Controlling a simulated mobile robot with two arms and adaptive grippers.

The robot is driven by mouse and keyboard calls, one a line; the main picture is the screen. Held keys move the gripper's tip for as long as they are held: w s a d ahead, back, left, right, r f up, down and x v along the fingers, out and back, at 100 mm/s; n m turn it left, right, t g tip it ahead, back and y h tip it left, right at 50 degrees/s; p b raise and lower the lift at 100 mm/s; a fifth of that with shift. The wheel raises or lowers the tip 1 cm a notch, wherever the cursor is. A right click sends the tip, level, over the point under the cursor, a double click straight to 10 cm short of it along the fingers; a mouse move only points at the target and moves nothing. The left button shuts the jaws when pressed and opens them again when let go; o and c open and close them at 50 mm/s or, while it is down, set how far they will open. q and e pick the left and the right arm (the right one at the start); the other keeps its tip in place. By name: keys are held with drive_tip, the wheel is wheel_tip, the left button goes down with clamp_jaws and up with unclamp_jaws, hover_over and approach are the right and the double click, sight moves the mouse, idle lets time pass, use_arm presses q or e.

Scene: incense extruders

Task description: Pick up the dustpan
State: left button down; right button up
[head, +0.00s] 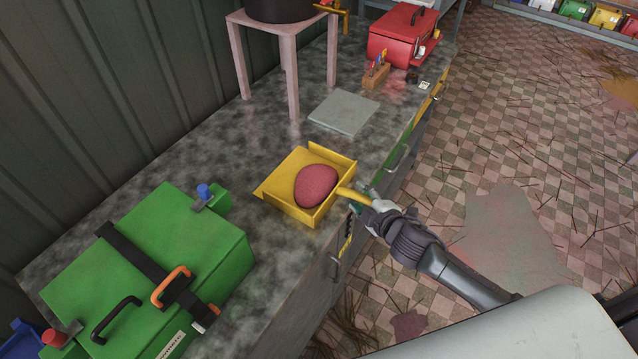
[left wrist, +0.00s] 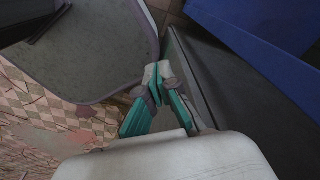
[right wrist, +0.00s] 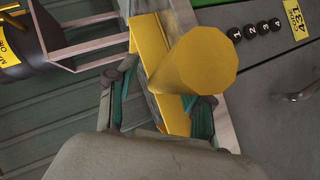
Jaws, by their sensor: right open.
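The yellow dustpan (head: 328,214) lies on the dark counter with a dull red lump (head: 316,186) in it. Its handle (head: 349,193) sticks out to the right over the counter's front edge. My right gripper (head: 363,201) is open at the handle's outer end. In the right wrist view the handle's blunt end (right wrist: 205,62) looms large above my open fingers (right wrist: 166,95), one on each side; whether they touch it I cannot tell. My left gripper (left wrist: 155,84) shows only in the left wrist view, with its fingertips together and nothing visible in them.
A green case (head: 150,260) stands on the counter at the lower left. A grey slab (head: 344,112), a pink stand (head: 285,50) and a red box (head: 400,35) are farther back. Drawer fronts (head: 345,255) lie below the edge.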

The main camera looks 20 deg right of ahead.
clamp_jaws()
idle(0.3)
